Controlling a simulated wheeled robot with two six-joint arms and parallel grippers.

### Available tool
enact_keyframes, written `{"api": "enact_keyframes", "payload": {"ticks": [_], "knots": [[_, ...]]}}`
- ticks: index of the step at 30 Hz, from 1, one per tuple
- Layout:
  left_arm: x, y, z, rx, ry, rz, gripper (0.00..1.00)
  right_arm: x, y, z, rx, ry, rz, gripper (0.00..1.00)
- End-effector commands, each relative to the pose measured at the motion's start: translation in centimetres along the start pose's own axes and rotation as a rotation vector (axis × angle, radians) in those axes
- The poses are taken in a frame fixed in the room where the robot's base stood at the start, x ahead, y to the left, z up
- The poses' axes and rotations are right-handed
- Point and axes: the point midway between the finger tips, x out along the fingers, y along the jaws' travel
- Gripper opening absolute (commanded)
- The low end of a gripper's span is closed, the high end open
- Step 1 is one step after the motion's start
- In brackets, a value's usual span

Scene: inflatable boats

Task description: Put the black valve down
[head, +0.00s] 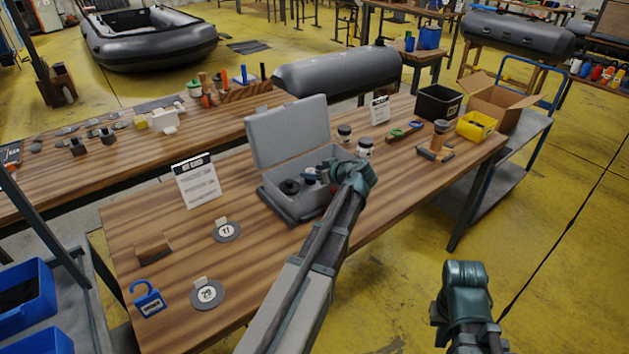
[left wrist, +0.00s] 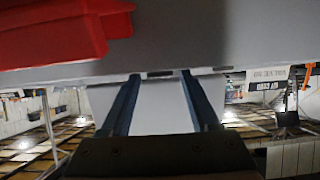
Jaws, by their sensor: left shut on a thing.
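The open grey case (head: 272,206) stands on the wooden table with its lid (head: 290,132) raised. A black round valve-like part (head: 290,187) shows inside it. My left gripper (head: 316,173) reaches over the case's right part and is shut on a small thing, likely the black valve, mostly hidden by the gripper. In the left wrist view the two fingers (left wrist: 160,85) stand apart against a pale grey surface (left wrist: 200,52), with a red thing (left wrist: 60,35) at top left. My right gripper (head: 462,285) hangs at lower right, away from the table; its fingers are not clear.
Two jars (head: 365,147) stand close behind the case on the right. Round labelled discs (head: 227,232) lie front left. The table's front middle looks clear.

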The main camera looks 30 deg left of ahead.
Motion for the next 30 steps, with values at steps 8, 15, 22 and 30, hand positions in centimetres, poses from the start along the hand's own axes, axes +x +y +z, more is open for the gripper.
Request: {"api": "enact_keyframes", "payload": {"ticks": [8,15,22,30], "knots": [[0.5,0.0,0.8,0.000,0.000,0.000,0.07,0.9,-0.1,-0.1,0.000,0.000,0.000,0.00],[0.7,0.0,1.3,0.000,0.000,0.000,0.07,1.5,-0.1,-0.1,0.000,0.000,0.000,0.00],[1.0,0.0,1.9,0.000,0.000,0.000,0.07,2.1,-0.2,-0.1,0.000,0.000,0.000,0.00],[1.0,0.0,1.9,0.000,0.000,0.000,0.84,2.1,-0.2,-0.1,0.000,0.000,0.000,0.00]]}}
